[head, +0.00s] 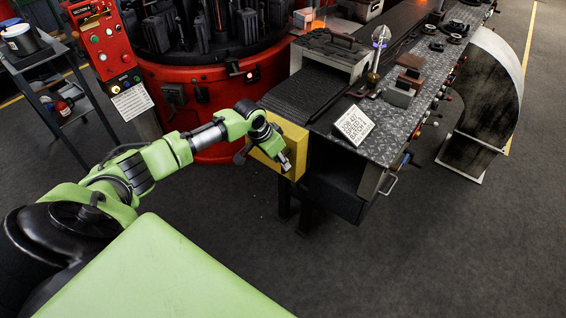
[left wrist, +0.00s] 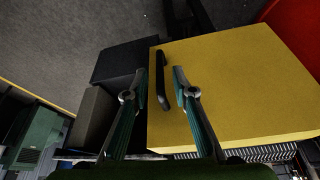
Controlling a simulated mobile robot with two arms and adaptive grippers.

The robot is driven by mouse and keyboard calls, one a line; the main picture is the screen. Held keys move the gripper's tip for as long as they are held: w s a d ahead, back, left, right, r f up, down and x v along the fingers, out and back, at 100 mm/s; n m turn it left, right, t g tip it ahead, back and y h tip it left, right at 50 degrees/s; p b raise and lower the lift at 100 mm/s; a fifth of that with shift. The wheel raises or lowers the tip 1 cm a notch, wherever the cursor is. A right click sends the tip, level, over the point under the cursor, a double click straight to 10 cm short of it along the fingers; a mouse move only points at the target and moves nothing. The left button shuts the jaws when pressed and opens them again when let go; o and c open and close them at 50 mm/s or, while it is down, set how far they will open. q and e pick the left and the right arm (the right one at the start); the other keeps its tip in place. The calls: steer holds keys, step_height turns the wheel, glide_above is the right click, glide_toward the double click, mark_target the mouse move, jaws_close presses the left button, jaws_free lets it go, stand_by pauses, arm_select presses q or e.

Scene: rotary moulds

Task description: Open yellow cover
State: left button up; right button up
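The yellow cover (head: 294,134) is a box-like panel at the near end of the long metal-topped machine, and it looks closed against it. In the left wrist view the cover (left wrist: 235,95) fills the right side, with a dark bar handle (left wrist: 159,120) along its left edge. My left gripper (left wrist: 161,75) is open, its two fingers apart on either side of the handle in the picture. I cannot tell if either finger touches it. In the head view my left wrist hides part of the cover and its handle. My right gripper is out of view.
A red round machine (head: 205,85) stands behind my left arm, with a red control panel (head: 105,45) beside it. A sign card (head: 354,124) sits on the metal bench top (head: 395,125). A cart (head: 45,85) is at the far left. The floor in front is clear.

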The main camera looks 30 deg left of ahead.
arm_select(q)
steer(key=shift+x, duration=1.4)
steer(key=shift+c, duration=0.4)
jaws_close()
